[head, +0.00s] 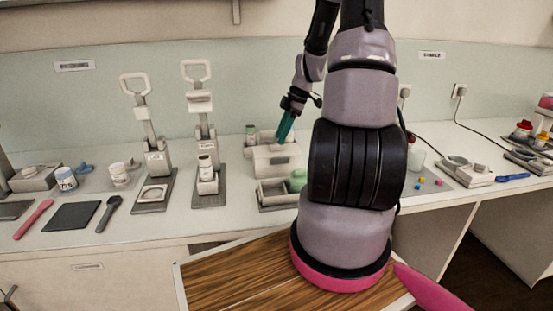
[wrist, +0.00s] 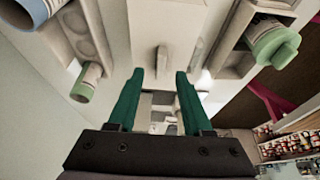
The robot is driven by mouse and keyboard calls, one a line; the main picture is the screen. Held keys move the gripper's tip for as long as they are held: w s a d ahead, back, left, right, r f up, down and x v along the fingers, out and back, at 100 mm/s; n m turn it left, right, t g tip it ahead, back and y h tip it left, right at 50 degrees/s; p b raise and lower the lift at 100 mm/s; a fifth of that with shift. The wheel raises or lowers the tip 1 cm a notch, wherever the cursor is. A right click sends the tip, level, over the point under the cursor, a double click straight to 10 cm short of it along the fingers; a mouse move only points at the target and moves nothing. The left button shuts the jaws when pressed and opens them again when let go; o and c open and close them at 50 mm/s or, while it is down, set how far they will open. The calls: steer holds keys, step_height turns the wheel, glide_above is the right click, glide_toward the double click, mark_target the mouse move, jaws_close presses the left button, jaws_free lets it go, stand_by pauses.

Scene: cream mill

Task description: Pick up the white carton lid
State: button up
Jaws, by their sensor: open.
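A pale box-like thing (head: 277,158), which looks like the white carton, stands on the bench below my gripper (head: 286,127). In the wrist view a plain white top (wrist: 147,25) with a small raised tab (wrist: 162,60) lies ahead of the fingers; it appears to be the white carton lid. My gripper (wrist: 159,76) has two green fingers spread apart, with nothing between them. The tab lies roughly in line with the gap. The fingertips look apart from the lid; the exact distance is unclear. My arm hides part of the bench to the right.
A grey tray (head: 272,208) with a green-capped bottle (wrist: 272,45) stands close beside the white box. Another green-capped bottle (wrist: 87,82) is on the other side. Two lever presses (head: 153,160) stand to the left. A wooden-topped surface (head: 235,277) is in front.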

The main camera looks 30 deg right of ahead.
mark_target(277, 159)
steer(key=shift+x, duration=1.5)
jaws_close()
